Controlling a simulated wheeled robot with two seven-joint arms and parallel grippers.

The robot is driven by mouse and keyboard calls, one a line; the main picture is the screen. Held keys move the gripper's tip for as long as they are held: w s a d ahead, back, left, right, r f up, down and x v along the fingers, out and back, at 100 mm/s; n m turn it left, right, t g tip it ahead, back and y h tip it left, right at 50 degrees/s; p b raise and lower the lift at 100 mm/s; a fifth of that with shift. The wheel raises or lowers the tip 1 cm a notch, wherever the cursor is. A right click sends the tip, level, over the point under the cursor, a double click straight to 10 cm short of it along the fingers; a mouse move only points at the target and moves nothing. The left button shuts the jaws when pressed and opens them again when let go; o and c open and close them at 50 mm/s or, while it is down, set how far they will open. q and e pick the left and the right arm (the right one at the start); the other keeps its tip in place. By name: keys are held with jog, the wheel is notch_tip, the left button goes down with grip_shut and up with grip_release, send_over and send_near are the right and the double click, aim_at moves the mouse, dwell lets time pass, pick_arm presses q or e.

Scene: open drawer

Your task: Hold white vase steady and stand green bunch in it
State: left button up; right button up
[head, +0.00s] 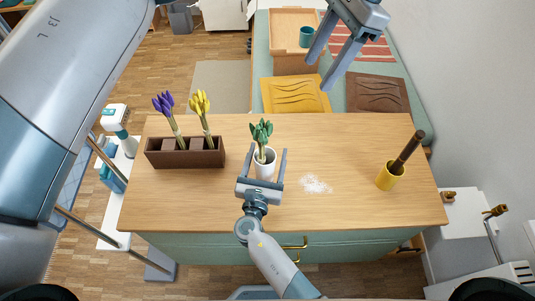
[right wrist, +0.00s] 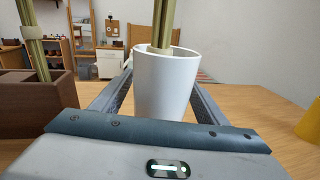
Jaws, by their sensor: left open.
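The white vase (head: 264,167) stands upright on the wooden counter and fills the middle of the right wrist view (right wrist: 166,88). The green bunch (head: 262,136) stands upright in it, leaves above the rim; its stems (right wrist: 163,24) enter the vase mouth in the right wrist view. The stem ends are hidden inside. My right gripper (head: 267,160) has one finger on each side of the vase, close against its wall, and appears shut on it. My left gripper (head: 332,60) is open and empty, well above and beyond the counter's back edge, apart from the bunch.
A brown planter box (head: 187,158) with purple flowers (head: 167,110) and yellow flowers (head: 202,108) stands to the left. A yellow cup (head: 389,177) with a dark stick-like thing (head: 408,150) stands at right. A white patch (head: 315,184) lies right of the vase. The counter (head: 345,150) is otherwise clear.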

jog(key=shift+s, duration=0.15)
jog(key=v, duration=1.1)
jog(key=shift+s+a, duration=0.1)
jog(key=shift+s, duration=0.25)
